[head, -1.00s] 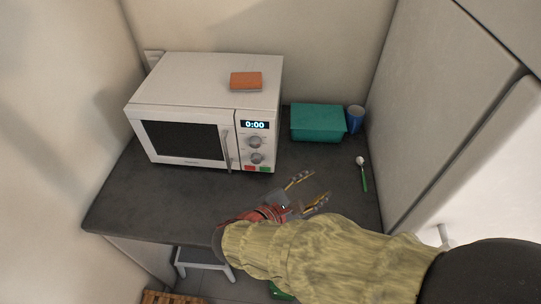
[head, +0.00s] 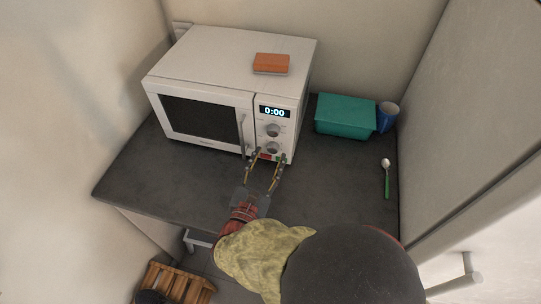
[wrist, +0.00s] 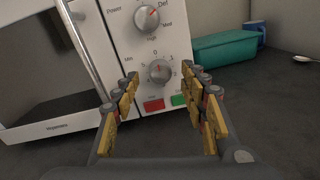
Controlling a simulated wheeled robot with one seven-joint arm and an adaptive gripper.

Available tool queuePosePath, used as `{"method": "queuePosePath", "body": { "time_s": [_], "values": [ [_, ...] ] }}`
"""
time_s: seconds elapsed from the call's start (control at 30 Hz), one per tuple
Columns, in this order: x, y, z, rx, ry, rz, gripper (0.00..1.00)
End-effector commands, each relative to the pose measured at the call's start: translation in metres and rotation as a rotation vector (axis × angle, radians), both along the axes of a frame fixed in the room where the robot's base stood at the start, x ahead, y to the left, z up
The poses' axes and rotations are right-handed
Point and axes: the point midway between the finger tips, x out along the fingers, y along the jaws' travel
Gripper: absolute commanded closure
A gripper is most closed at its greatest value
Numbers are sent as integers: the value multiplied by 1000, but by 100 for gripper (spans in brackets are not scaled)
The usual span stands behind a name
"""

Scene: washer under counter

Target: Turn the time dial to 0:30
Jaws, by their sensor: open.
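The white microwave (head: 225,62) stands on the dark counter with its door shut. Its display (head: 275,112) reads 0:00. The time dial (head: 271,147) is the lower of two grey knobs. In the wrist view the time dial (wrist: 159,71) has numbers around it and its red mark points up, near 0. The power dial (wrist: 147,18) is above it. My gripper (head: 268,160) is open and empty in front of the lower panel. In the wrist view its fingers (wrist: 163,92) spread to either side below the time dial, not touching it.
A red button (wrist: 154,105) and a green button (wrist: 179,99) sit under the time dial. The door handle (head: 241,134) is left of the panel. A teal box (head: 345,117), blue cup (head: 387,117) and spoon (head: 386,178) lie to the right. An orange block (head: 271,63) is on top.

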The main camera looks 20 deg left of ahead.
Motion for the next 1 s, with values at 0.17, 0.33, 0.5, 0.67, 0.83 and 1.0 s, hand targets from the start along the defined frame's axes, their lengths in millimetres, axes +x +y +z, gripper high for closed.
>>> {"method": "queuePosePath", "body": {
  "time_s": [0.17,0.33,0.5,0.67,0.83,1.0],
  "values": [
    [17,1,0,1,0,-2,57],
    [21,1,0,0,0,-1,57],
    [21,1,0,0,0,-1,57],
    [21,1,0,0,1,-1,66],
    [20,1,0,0,1,-1,75],
    [20,1,0,0,1,-1,85]
  ]
}}
